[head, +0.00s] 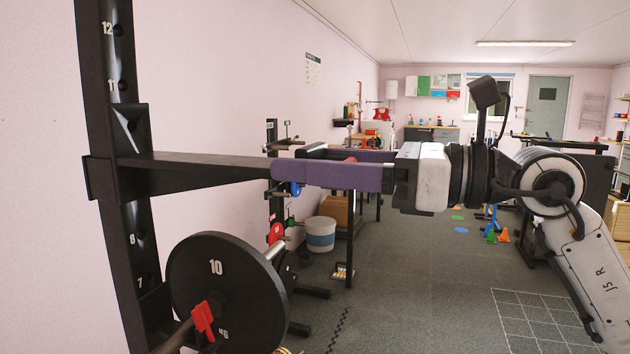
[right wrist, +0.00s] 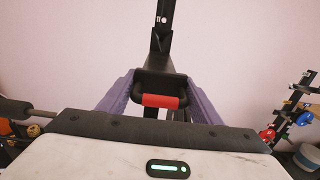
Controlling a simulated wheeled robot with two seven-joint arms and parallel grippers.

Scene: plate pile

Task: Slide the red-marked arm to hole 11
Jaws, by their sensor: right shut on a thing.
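The red-marked arm (head: 200,170) is a long black bar sticking out from a black numbered post (head: 118,60). Its collar (head: 103,178) wraps the post between the visible numbers 8 and 11, hiding the numbers behind it. Hole 11 (head: 124,86) shows above the collar and its brace. My right gripper (head: 292,160) has long purple fingers and is shut on the arm's outer end. In the right wrist view, a black handle with a red grip (right wrist: 160,101) sits between the purple fingers. My left gripper is not in view.
A black weight plate marked 10 (head: 215,265) on a bar with a red clip (head: 204,320) stands below the arm. A white bucket (head: 320,234) and other racks are behind. Open grey floor (head: 420,300) lies at lower right.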

